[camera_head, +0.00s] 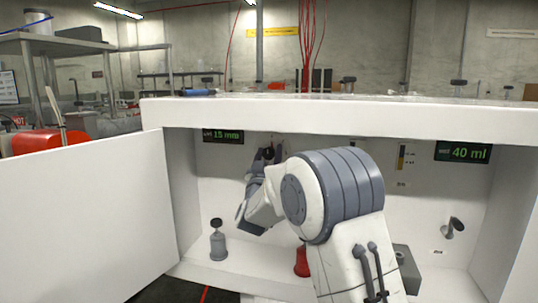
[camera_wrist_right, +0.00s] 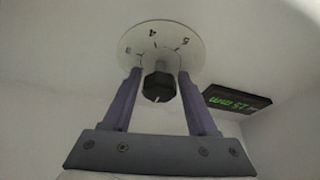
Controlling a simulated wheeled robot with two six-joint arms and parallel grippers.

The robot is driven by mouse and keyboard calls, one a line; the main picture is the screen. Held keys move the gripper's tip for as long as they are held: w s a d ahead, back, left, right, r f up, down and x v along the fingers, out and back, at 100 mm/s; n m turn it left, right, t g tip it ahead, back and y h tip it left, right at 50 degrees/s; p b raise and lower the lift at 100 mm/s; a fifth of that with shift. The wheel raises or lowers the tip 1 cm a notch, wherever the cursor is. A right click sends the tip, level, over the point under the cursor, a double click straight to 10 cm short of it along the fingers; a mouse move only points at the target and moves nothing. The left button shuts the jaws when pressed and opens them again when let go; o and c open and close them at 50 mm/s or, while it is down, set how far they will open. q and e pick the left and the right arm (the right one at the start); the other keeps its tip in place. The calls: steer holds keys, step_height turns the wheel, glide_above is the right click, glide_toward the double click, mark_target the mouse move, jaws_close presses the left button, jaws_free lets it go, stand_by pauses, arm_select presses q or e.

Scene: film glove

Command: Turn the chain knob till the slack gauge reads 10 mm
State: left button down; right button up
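The slack gauge (camera_head: 223,136) is a dark display with green digits reading 15 mm in the head view. It also shows upside down at the right of the wrist view (camera_wrist_right: 238,102). The black knob (camera_wrist_right: 158,87), with a pale pointer mark, sits on a round white dial (camera_wrist_right: 160,45) with numbers such as 4 and 5. My right gripper (camera_wrist_right: 159,80) has a finger on each side of the knob, with what look like narrow gaps. In the head view, my right arm partly hides the gripper and knob. My left gripper is out of view.
A second display (camera_head: 463,151) reads 40 ml at the right of the white recess. A grey dispenser (camera_head: 218,240) stands on its floor at left, and a red object (camera_head: 302,262) near the middle. A white panel (camera_head: 85,220) stands at left; a shelf (camera_head: 330,115) overhangs.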

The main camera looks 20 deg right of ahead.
jaws_close()
steer(key=shift+f, duration=0.1)
steer(key=m+h+b, duration=0.1)
steer(key=m, duration=0.1)
steer(key=shift+m+g+b, duration=0.3)
steer(key=m+g+h+b, duration=0.1)
steer(key=m, duration=0.2)
steer(key=shift+m+h, duration=0.3)
steer(key=m+g+h+b, duration=0.1)
steer(key=m, duration=0.2)
steer(key=shift+m+g, duration=0.3)
steer(key=shift+m+g+h, duration=0.8)
steer(key=shift+m+g, duration=0.2)
steer(key=shift+m, duration=1.1)
